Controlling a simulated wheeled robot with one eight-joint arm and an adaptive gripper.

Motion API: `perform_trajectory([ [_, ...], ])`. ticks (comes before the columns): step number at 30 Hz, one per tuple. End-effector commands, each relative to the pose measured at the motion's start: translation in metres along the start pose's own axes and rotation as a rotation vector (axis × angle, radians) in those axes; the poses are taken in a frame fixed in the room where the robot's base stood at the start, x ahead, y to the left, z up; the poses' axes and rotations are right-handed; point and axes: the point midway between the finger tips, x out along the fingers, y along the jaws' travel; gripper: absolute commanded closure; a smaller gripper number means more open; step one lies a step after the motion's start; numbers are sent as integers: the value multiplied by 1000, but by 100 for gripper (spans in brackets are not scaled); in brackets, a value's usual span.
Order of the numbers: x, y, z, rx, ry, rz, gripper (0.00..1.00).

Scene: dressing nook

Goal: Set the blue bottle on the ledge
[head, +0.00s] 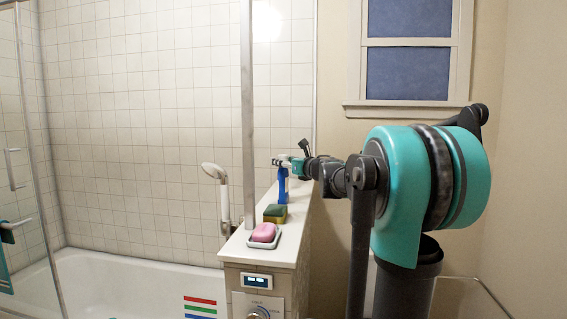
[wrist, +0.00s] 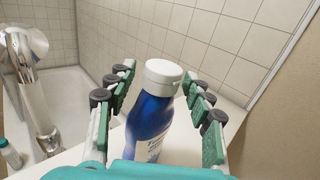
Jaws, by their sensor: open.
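The blue bottle (head: 283,187) stands upright, as far as I can see, on the far part of the white ledge (head: 236,249). In the wrist view the blue bottle (wrist: 150,128) has a white cap and a pale label, and its lower end is hidden by my gripper's body. My gripper (head: 283,162) is at the bottle's top in the head view. In the wrist view my gripper (wrist: 158,76) is open, with the bottle between its spread fingers and visible gaps on both sides near the cap.
A green and yellow sponge (head: 275,213) and a pink soap (head: 264,232) on a dish lie nearer on the ledge. A metal post (head: 249,120) rises at its left edge. A shower head (head: 214,171) and bathtub (head: 130,280) are left. A window (head: 409,50) is behind.

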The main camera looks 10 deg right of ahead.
Motion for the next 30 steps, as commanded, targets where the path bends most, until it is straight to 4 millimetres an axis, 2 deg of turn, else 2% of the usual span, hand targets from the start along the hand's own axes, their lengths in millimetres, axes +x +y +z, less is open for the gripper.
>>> perform_trajectory([
  [5, -17, -1, 2, 0, 0, -2, 48],
  [12, -66, -1, 1, 0, 0, -3, 48],
  [18, -101, -1, 1, 0, 0, -3, 48],
  [24, -118, 0, 2, 0, 0, -1, 48],
  [30, -120, 0, 2, 0, 0, 0, 48],
])
